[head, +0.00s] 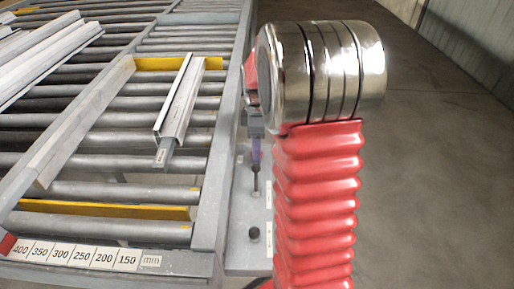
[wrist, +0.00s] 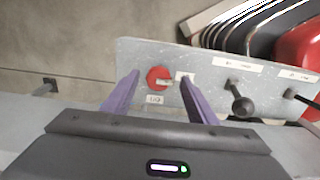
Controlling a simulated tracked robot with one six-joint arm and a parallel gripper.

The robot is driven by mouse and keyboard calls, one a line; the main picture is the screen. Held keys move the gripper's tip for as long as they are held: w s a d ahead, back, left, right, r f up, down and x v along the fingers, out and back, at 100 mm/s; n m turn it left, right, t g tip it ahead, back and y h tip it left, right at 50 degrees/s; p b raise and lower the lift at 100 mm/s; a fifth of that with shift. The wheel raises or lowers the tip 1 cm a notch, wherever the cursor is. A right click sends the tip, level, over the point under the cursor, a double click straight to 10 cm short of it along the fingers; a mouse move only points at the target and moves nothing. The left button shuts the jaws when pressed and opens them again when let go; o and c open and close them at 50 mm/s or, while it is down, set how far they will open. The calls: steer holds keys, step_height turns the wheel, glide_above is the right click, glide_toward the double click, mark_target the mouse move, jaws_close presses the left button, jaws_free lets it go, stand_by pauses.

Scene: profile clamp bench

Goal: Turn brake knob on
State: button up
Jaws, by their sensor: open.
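A red knob (wrist: 154,76) with a pale bar across it sits on a grey panel (wrist: 215,75) in the wrist view. A small white label (wrist: 155,99) is under it, its print too small to read surely. My gripper (wrist: 160,75) is open, its two purple fingers standing on either side of the knob. A gap shows on both sides, and I cannot tell how deep the tips reach. In the head view a purple finger (head: 256,150) shows beside my red arm. The knob is hidden there.
A lever with a black ball (wrist: 242,105) stands right of the knob, with another black-ended lever (wrist: 290,94) beyond. In the head view, a roller table (head: 110,190) carrying metal profiles (head: 180,100) lies left. The concrete floor (head: 440,150) on the right is clear.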

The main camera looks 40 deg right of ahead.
steer(key=shift+c, duration=0.5)
steer(key=c, duration=1)
steer(key=shift+o, duration=0.2)
steer(key=shift+m, duration=0.5)
steer(key=m, duration=0.7)
steer(key=shift+m, duration=0.4)
steer(key=m, duration=0.4)
steer(key=shift+m, duration=0.3)
steer(key=m, duration=0.4)
steer(key=shift+w, duration=0.1)
steer(key=shift+m, duration=0.4)
